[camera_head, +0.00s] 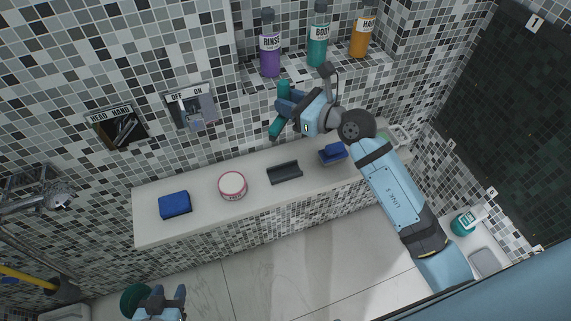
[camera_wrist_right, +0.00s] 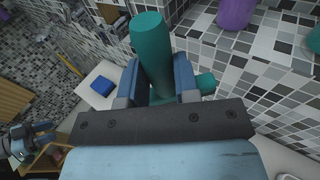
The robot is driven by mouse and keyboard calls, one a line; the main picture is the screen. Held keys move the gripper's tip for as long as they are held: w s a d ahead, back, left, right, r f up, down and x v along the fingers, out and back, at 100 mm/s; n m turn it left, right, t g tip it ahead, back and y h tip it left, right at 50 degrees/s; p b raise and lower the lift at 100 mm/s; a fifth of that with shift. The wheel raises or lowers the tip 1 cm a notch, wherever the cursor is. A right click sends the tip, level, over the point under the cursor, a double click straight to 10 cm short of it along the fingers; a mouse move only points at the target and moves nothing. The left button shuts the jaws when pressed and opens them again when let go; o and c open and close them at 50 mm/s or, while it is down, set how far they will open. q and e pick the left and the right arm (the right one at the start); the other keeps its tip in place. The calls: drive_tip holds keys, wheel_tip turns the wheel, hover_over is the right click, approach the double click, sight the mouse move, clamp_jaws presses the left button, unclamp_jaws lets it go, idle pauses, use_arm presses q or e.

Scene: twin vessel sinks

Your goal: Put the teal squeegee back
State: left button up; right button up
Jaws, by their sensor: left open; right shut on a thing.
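The teal squeegee (camera_head: 277,128) is held in the air, tilted, between the wall and the white ledge (camera_head: 205,208). My right gripper (camera_head: 286,105) is shut on it, and teal parts show on both sides of the fingers. In the right wrist view the squeegee's thick rounded teal end (camera_wrist_right: 149,42) rises between the blue fingers (camera_wrist_right: 158,85). A black slotted holder (camera_head: 285,172) lies on the ledge, below the squeegee in the picture, and looks empty. My left gripper (camera_head: 160,302) is open at the bottom left, away from the ledge.
On the ledge are a blue sponge (camera_head: 174,205), a pink-rimmed tub (camera_head: 232,185) and a blue brush-like object (camera_head: 333,153). Purple (camera_head: 270,55), teal (camera_head: 317,46) and orange (camera_head: 362,38) bottles stand on the upper shelf. A dark green round object (camera_head: 134,297) is beside my left gripper.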

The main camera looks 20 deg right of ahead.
wheel_tip(320, 180, down, 20)
drive_tip(key=b, duration=0.5)
drive_tip(key=shift+r, duration=0.1)
drive_tip(key=o, duration=0.8)
drive_tip(key=shift+o, duration=0.2)
